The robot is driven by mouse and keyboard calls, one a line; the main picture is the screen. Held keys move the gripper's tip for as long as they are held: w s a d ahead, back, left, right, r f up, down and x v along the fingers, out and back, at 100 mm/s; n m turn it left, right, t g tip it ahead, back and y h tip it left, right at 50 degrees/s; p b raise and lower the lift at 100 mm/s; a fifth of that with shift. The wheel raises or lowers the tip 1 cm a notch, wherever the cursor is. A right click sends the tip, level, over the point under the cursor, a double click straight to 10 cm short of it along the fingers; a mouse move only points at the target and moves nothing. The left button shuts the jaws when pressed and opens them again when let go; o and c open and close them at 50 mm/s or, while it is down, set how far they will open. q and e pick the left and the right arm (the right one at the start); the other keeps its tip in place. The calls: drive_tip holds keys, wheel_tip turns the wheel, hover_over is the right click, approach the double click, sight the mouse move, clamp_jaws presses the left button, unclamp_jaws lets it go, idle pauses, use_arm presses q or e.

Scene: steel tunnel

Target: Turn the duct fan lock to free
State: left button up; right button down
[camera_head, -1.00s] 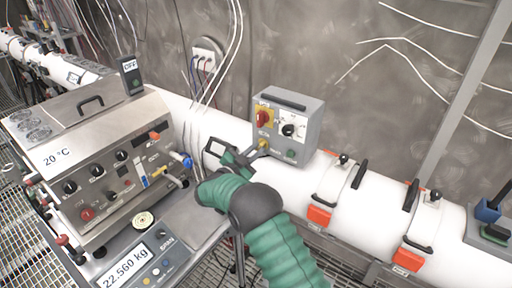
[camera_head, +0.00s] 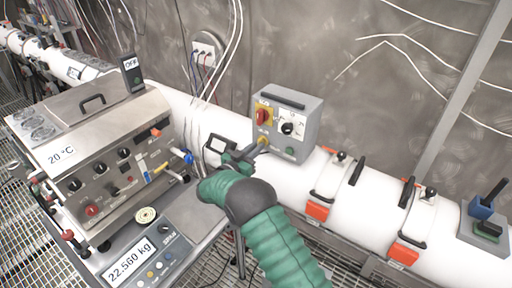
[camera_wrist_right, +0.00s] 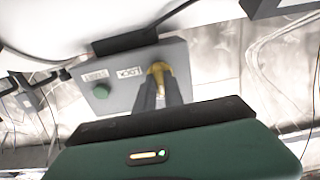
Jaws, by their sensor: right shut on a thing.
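The fan control box (camera_head: 310,118) is a grey box on the white duct. It has a red knob on a yellow plate, a white dial with a black knob, and a green button. The yellow lock (camera_head: 263,140) sticks out at its lower left. My right gripper (camera_head: 257,148) is shut on this lock. In the right wrist view the lock (camera_wrist_right: 158,70) shows between the dark fingers (camera_wrist_right: 161,92), beside printed labels and the green button (camera_wrist_right: 101,91). The fingers hide part of the lock, and I cannot read which way it points. My left gripper is not in view.
The white duct (camera_head: 375,205) with black-handled clamps and orange latches runs behind my right arm. A steel instrument (camera_head: 115,165) and a scale (camera_head: 150,255) reading 22.560 kg stand at the left. A wall socket with cables (camera_head: 207,50) is above.

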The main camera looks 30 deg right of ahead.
drive_tip(key=shift+a+f, duration=0.1)
drive_tip(key=shift+f, duration=0.3)
drive_tip(key=c, duration=1.5)
unclamp_jaws()
drive_tip(key=shift+c, duration=0.2)
drive_tip(key=shift+o, duration=0.5)
drive_tip(key=shift+r, duration=0.25)
drive_tip(key=b+v, duration=0.4)
drive_tip(key=v, duration=1.3)
drive_tip(key=shift+w+f, duration=0.1)
